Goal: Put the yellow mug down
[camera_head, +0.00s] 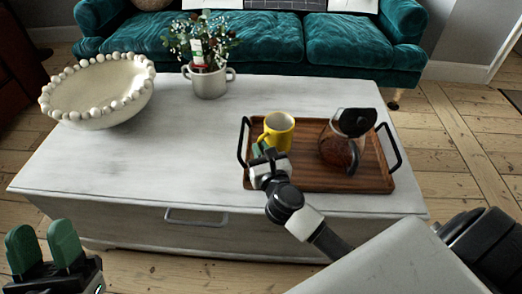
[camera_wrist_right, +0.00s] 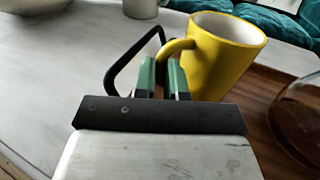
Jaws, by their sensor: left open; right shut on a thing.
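The yellow mug (camera_head: 277,131) is upright at the left part of the wooden tray (camera_head: 320,182) on the white table. Its handle points left. In the right wrist view the mug (camera_wrist_right: 222,55) fills the upper middle. My right gripper (camera_head: 262,153) is shut on the mug's handle, with its green fingertips (camera_wrist_right: 163,75) on either side of it. I cannot tell whether the mug's base touches the tray. My left gripper (camera_head: 45,248) is open and empty at the bottom left, in front of the table.
A glass coffee pot (camera_head: 340,150) with a black lid stands right of the mug on the tray. The tray has black handles (camera_head: 243,143). A beaded bowl (camera_head: 100,92) and a potted plant (camera_head: 208,80) stand at the back. The table's left front (camera_head: 130,155) is clear.

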